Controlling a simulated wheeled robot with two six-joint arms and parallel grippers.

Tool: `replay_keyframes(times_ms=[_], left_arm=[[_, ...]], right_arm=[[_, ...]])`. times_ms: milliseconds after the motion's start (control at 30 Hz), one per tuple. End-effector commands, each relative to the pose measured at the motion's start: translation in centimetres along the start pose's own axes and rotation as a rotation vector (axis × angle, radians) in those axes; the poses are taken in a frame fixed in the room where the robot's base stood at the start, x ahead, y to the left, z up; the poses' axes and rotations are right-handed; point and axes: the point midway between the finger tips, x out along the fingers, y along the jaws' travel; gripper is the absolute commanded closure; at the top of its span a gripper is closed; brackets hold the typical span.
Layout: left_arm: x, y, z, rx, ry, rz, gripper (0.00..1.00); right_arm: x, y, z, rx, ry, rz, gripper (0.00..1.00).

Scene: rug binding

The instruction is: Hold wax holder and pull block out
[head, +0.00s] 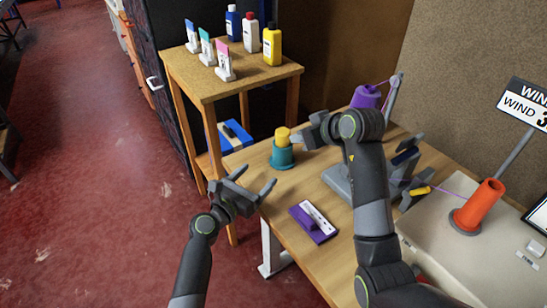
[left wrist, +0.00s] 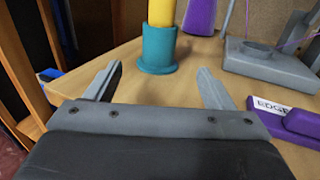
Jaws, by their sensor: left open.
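The wax holder (head: 282,157) is a teal cup with a wider base, upright on the wooden table near its left edge. A yellow block (head: 283,136) stands in it with its upper part showing. The left wrist view shows the holder (left wrist: 158,50) ahead, between the finger directions, with the block (left wrist: 161,12) cut off by the top edge. My left gripper (head: 256,179) is open and empty, in front of the holder and apart from it. My right gripper (head: 304,132) is just right of the block. Whether its fingers touch the block is unclear.
A purple tool with a white label (head: 313,222) lies on the table, right of my left gripper. A grey stand with a purple spool (head: 366,97) is behind my right arm. An orange cone (head: 478,206) stands at right. A shelf (head: 230,82) with bottles is behind.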

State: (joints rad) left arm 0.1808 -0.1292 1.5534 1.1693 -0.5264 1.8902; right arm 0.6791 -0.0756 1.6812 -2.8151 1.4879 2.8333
Motion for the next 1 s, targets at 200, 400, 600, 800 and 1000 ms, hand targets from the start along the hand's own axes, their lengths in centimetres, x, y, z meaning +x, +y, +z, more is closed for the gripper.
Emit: replay_keyframes(times_ms=[200, 400, 600, 800, 1000], left_arm=[[3.9, 0.0, 0.1, 0.001, -0.001, -0.001, 0.24], [6.9, 0.0, 0.1, 0.002, -0.001, 0.000, 0.24], [9.6, 0.0, 0.1, 0.001, 0.000, 0.001, 0.24], [12.0, 0.0, 0.1, 0.001, -0.001, 0.000, 0.24], [13.8, 0.0, 0.0, 0.001, -0.001, -0.001, 0.24]], right_arm=[[0.0, 0.0, 0.0, 0.000, 0.000, 0.000, 0.64], [0.0, 0.0, 0.0, 0.000, 0.000, 0.000, 0.64], [0.0, 0.0, 0.0, 0.000, 0.000, 0.000, 0.64], [0.0, 0.0, 0.0, 0.000, 0.000, 0.000, 0.64], [0.0, 0.0, 0.0, 0.000, 0.000, 0.000, 0.64]])
